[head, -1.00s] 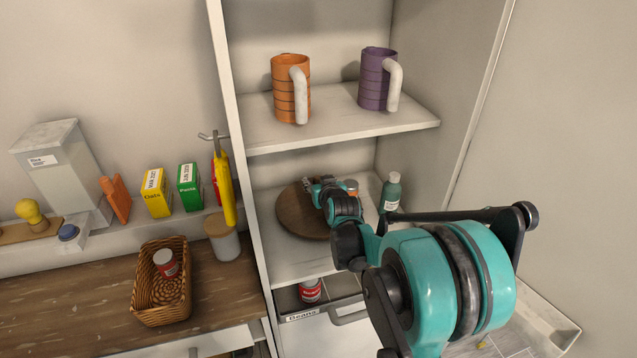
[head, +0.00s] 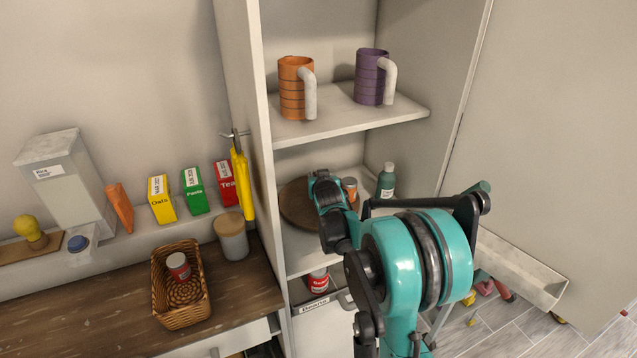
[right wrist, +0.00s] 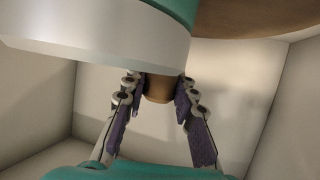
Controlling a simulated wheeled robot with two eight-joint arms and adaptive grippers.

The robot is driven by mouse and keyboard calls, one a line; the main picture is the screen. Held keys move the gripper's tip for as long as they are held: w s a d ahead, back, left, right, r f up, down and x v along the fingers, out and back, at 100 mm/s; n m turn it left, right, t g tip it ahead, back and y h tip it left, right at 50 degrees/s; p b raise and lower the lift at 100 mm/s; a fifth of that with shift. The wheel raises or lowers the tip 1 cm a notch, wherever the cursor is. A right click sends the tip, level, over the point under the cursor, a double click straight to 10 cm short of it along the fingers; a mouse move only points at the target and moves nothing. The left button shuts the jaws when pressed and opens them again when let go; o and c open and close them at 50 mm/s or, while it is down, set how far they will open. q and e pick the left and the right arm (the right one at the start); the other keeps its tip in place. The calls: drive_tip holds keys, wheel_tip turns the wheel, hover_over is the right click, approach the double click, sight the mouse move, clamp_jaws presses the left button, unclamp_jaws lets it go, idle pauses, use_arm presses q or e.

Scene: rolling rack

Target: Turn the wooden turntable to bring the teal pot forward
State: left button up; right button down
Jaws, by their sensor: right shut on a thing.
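The round wooden turntable (head: 297,207) lies on the middle shelf, partly hidden behind my right arm. It also shows as a brown disc edge in the right wrist view (right wrist: 262,18). My right gripper (right wrist: 158,88) has its fingers closed on a short brown peg-like piece (right wrist: 158,92). In the head view its fingers are hidden behind my wrist. A large teal form with a pale band (right wrist: 110,35) fills the upper left of the wrist view; I cannot tell whether it is the teal pot. No pot is clear in the head view. My left gripper is not in view.
A small orange jar (head: 350,188) and a dark green bottle (head: 386,181) stand right of my wrist. An orange mug (head: 291,88) and a purple mug (head: 369,78) stand on the shelf above. Cabinet walls are close on both sides.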

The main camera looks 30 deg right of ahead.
drive_tip(key=c, duration=1.2)
unclamp_jaws()
drive_tip(key=shift+s, duration=0.1)
drive_tip(key=v, duration=1.2)
drive_tip(key=shift+f, duration=0.1)
